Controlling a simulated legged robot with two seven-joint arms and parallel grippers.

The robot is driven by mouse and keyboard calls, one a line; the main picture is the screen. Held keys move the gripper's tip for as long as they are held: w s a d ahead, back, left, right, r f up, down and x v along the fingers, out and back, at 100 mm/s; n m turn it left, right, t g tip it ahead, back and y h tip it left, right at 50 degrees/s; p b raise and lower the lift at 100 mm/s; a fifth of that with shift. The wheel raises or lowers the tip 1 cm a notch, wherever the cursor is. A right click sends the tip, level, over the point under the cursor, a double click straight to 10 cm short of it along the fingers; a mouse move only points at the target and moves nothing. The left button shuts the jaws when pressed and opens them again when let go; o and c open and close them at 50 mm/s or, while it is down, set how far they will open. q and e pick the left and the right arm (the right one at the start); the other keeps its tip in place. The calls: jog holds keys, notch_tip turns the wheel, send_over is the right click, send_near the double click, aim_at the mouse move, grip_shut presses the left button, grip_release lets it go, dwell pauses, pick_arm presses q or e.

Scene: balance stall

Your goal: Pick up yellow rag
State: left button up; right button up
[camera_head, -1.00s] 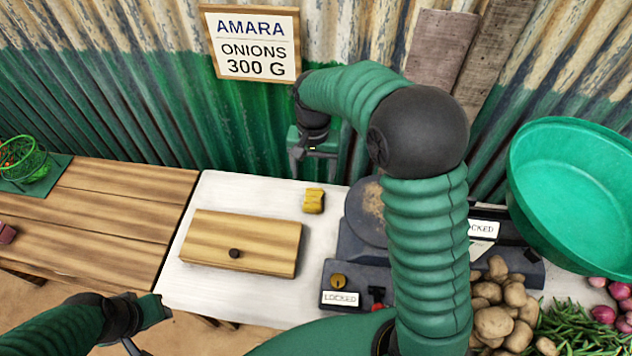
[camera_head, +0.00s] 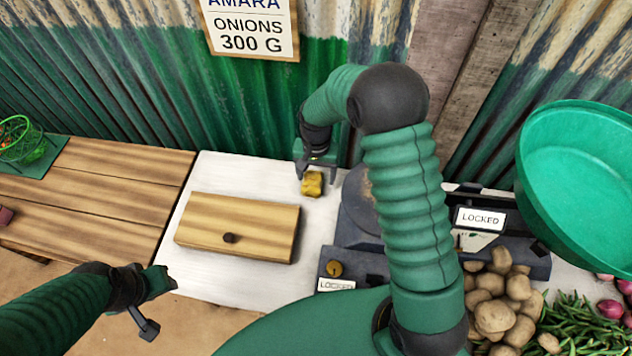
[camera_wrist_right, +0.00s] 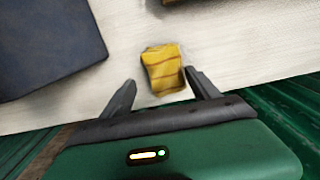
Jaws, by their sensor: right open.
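The yellow rag (camera_head: 312,184) is a small folded piece lying on the white tabletop (camera_head: 215,285), behind the wooden box. My right gripper (camera_head: 317,172) is open at the rag's back edge, with its fingers pointing down. In the right wrist view the rag (camera_wrist_right: 163,69) lies just ahead of and partly between the two open fingertips (camera_wrist_right: 160,77). I cannot tell whether a finger touches it. My left gripper (camera_head: 160,305) is low at the left, over the front edge of the table, away from the rag. Its fingers appear apart and empty.
A wooden box (camera_head: 237,212) with a dark knob stands in front of the rag. A dark scale (camera_head: 355,225) with LOCKED labels stands to its right. Potatoes (camera_head: 497,300) and a green basin (camera_head: 580,165) are farther right. The corrugated wall (camera_head: 250,100) is close behind.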

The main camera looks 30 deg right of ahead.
aim_at(312, 179)
jog(key=shift+a+f, duration=0.7)
jog(key=shift+f, duration=0.3)
jog(key=shift+w+a, duration=0.1)
jog(key=shift+a, duration=0.25)
jog(key=shift+d, duration=0.3)
jog(key=c, duration=0.4)
jog(key=shift+d, duration=0.35)
jog(key=c, duration=0.5)
jog(key=shift+a, duration=0.1)
jog(key=c, duration=0.5)
jog(key=shift+a, duration=0.25)
grip_shut()
notch_tip(312, 179, up, 10)
jog(key=shift+d+f+p, duration=0.1)
jog(key=shift+d+p, duration=0.05)
jog(key=shift+p, duration=0.4)
pick_arm(q)
jog(key=shift+a+r, duration=0.3)
jog(key=shift+a, duration=0.4)
